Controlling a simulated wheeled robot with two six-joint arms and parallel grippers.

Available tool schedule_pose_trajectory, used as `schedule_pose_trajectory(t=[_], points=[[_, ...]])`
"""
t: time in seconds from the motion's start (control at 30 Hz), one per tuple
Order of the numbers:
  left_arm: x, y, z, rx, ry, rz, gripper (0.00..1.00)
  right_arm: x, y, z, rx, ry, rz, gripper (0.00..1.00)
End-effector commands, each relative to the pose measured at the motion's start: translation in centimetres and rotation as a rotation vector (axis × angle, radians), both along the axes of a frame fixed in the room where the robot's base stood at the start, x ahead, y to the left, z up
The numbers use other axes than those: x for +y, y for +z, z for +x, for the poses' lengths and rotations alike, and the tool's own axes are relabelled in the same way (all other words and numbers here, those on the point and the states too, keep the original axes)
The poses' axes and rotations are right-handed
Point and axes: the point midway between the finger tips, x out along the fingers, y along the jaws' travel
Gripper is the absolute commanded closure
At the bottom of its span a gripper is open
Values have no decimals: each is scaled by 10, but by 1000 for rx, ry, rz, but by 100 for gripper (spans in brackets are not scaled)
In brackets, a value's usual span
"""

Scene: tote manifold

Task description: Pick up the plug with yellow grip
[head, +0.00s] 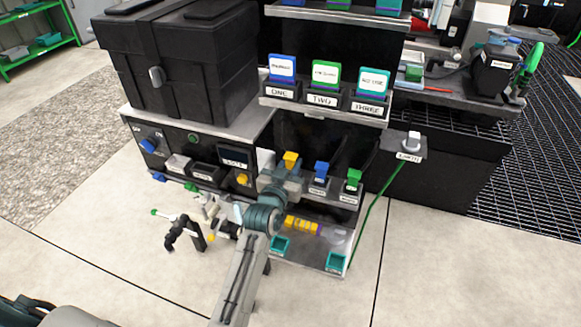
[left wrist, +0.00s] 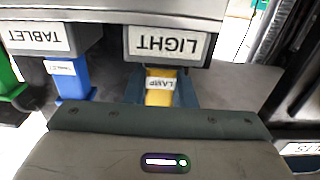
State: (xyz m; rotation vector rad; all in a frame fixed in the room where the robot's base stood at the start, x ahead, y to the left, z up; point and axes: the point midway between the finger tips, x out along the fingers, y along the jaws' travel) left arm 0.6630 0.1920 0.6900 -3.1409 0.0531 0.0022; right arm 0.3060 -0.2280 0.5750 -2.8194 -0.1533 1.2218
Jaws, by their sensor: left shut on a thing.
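The plug with yellow grip (head: 291,160) is at the left of a row of plugs on the black rack. In the left wrist view the yellow plug (left wrist: 160,92) carries a LAMP label and meets the grey socket marked LIGHT (left wrist: 168,44). My left gripper (head: 284,178) is shut on the yellow plug, with a blue-grey finger (left wrist: 191,90) on each side of it. The plug's lower end is hidden, so I cannot tell how deep it sits. My right gripper is not in view.
A blue plug (head: 321,170) and a green plug (head: 353,178) stand close to the right. Labelled blocks above sit in holders ONE, TWO and THREE (head: 364,103). A green cable (head: 375,211) hangs at the right. A black box (head: 182,60) stands at upper left.

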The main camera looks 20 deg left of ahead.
Motion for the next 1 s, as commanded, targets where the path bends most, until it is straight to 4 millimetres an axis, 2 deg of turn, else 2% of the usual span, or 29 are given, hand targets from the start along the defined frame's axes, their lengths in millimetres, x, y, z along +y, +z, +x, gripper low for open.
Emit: schedule_pose_trajectory(t=[0.2, 0.7, 0.83, 1.0], points=[[1, 30, -3, -2, 0, -1, 100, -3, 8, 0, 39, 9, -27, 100], [19, 38, -123, 1, 0, 0, 100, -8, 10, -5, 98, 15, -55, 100], [22, 40, -142, 0, 0, 1, 100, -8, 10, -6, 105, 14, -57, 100], [24, 42, -155, -1, 0, 1, 100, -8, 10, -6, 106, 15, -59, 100]])
